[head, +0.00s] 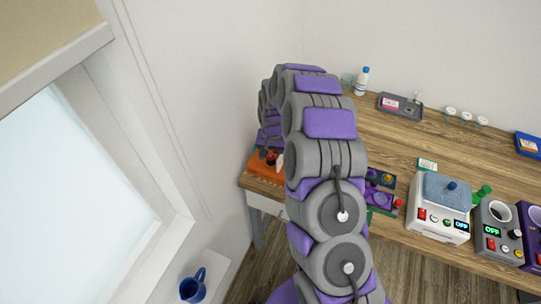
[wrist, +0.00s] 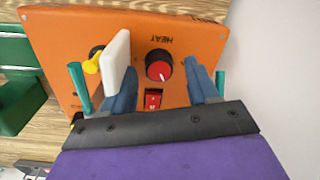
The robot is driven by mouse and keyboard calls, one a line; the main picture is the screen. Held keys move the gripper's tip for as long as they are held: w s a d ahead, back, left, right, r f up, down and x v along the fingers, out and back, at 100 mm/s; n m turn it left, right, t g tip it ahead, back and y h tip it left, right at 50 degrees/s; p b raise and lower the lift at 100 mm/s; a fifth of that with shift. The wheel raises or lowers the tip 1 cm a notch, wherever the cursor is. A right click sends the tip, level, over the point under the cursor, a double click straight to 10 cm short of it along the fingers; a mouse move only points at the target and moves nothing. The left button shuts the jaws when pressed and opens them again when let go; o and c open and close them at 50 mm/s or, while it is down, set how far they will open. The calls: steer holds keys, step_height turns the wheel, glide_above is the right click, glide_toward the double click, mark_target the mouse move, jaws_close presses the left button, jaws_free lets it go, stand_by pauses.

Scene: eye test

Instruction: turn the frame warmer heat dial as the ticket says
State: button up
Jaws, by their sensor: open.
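The frame warmer is an orange box (wrist: 215,28) with an upside-down HEAT label in the wrist view. Its red heat dial (wrist: 159,66) has a black rim, and a red rocker switch (wrist: 153,98) sits nearer to me. My gripper (wrist: 161,72) is open, with one blue finger on each side of the dial, apart from it; I cannot tell the depth gap. In the head view the orange box (head: 262,169) is partly hidden behind my arm. A small green-and-white card (head: 427,164) lies on the bench; its text is unreadable, so I cannot tell whether it is the ticket.
A white upright paddle (wrist: 115,62) and a yellow piece (wrist: 92,62) stand close beside my left finger. A green container (wrist: 18,90) is at the left. In the head view, a white device (head: 438,225) and a grey device (head: 494,240) stand right; a wall borders the bench's left.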

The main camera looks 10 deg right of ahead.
mark_target(272, 158)
step_height(272, 158, up, 16)
steer(key=p, duration=0.1)
steer(key=shift+d+r, duration=0.25)
steer(key=shift+s, duration=0.1)
stand_by(0.4)
steer(key=s+a+r+n+g+b, duration=0.1)
steer(key=s+r+b, duration=0.15)
steer(key=s, duration=0.85)
steer(key=s+a+r+n+b, duration=0.15)
steer(key=s+r, duration=0.25)
steer(key=s, duration=0.7)
steer(key=s+d+f, duration=0.1)
steer(key=s, duration=0.9)
steer(key=s+f+n+g+b, duration=0.1)
steer(key=s, duration=0.9)
steer(key=shift+s+d+f, duration=0.2)
steer(key=shift+d+f, duration=0.05)
steer(key=shift+d, duration=0.15)
